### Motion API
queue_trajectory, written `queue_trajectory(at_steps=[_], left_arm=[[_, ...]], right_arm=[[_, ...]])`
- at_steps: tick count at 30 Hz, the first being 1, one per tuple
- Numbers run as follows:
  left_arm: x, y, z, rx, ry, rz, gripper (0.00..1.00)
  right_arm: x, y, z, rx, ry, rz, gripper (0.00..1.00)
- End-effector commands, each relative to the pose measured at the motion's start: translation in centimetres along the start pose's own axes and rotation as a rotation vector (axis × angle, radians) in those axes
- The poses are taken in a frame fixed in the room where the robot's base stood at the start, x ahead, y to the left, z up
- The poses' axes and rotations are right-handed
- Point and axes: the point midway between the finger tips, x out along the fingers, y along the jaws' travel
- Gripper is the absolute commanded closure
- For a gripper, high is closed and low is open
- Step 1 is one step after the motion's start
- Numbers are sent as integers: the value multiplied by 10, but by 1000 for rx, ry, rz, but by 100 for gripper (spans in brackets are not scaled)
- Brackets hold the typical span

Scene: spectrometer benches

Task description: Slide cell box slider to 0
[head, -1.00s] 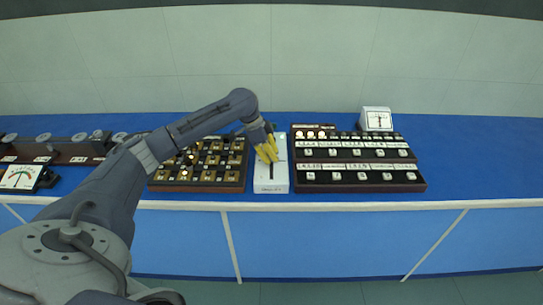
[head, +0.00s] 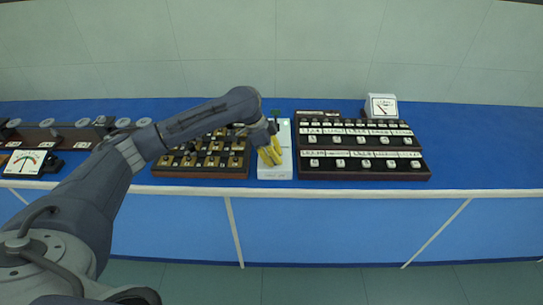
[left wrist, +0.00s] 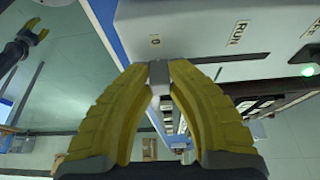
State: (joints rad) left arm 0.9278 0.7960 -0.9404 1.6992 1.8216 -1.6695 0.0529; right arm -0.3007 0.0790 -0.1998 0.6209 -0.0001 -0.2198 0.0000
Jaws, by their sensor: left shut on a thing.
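The white cell box (head: 283,134) stands on the blue bench between two dark boxes. My left gripper (head: 271,158) is over the front part of its top. In the left wrist view, the yellow fingers of my left gripper (left wrist: 158,78) are shut on the grey slider knob (left wrist: 158,72). The knob stands beside the printed 0 (left wrist: 154,41) at one end of the slot (left wrist: 228,59). The RUN label (left wrist: 237,33) is farther along. In the head view the fingers hide the knob. My right gripper (left wrist: 36,31) shows small in the left wrist view, its fingers apart.
A dark box with brass parts (head: 205,172) is close on the left. A dark box with rows of white knobs (head: 365,175) is close on the right, with a white meter (head: 383,107) behind it. The bench is clear to the far right.

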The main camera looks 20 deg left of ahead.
Motion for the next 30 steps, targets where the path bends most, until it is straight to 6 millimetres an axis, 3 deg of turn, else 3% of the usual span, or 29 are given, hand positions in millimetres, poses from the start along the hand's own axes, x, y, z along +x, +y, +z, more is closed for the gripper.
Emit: queue_trajectory(at_steps=[1,2,8,19,30], left_arm=[[4,6,0,4,-1,15,100],[4,6,0,5,-1,15,80],[3,5,0,4,0,12,58],[-6,3,0,3,1,7,58],[-66,2,0,3,0,5,58]], right_arm=[[0,-1,3,0,-4,-1,56],[0,-1,4,0,-5,-1,56],[0,-1,5,0,-6,-1,56],[0,3,0,-2,-1,3,56],[0,1,0,-1,-1,1,56]])
